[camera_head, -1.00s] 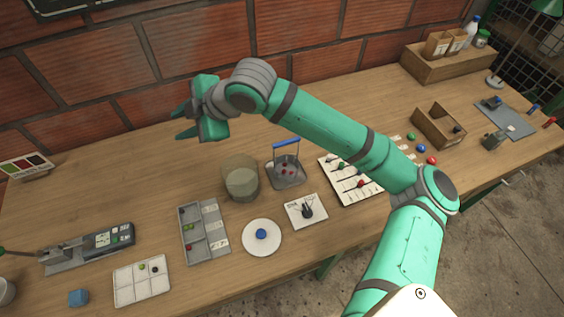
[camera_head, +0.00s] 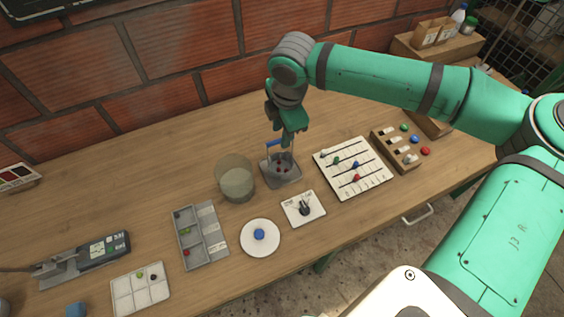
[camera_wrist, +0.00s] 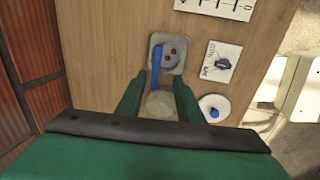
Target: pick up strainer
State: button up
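The strainer (camera_head: 280,165), with a blue handle (camera_head: 274,143) raised above it and several red pieces in it, sits in a grey tray (camera_head: 293,180) on the wooden table. My gripper (camera_head: 290,137) points down just above the strainer, close to the handle, and partly covers it. In the wrist view the blue handle (camera_wrist: 157,70) appears just beyond the fingertips, between the lines of the two fingers. My gripper (camera_wrist: 158,88) is open there, with nothing held between its fingers.
A clear beaker of cloudy liquid (camera_head: 236,183) stands close to the left of the strainer. A white card with a black item (camera_head: 303,208) and a white plate with a blue knob (camera_head: 259,237) lie in front. A lined board (camera_head: 352,166) lies to the right.

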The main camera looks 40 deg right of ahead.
aim_at(278, 140)
jog(key=shift+w+a+f, duration=0.1)
jog(key=shift+w+f, duration=0.1)
jog(key=shift+f, duration=0.3)
jog(key=shift+w+a+f, duration=0.1)
jog(key=shift+w+f, duration=0.05)
jog(key=shift+f, duration=0.3)
jog(key=shift+w+d+f, duration=0.1)
jog(key=shift+w+f, duration=0.15)
jog(key=shift+f, duration=0.55)
jog(key=shift+w+d+f, duration=0.1)
jog(key=shift+w+f, duration=0.15)
jog(key=shift+f, duration=0.5)
jog(key=shift+w+d+f, duration=0.1)
jog(key=shift+w+f, duration=0.15)
jog(key=shift+f, duration=0.55)
grip_shut()
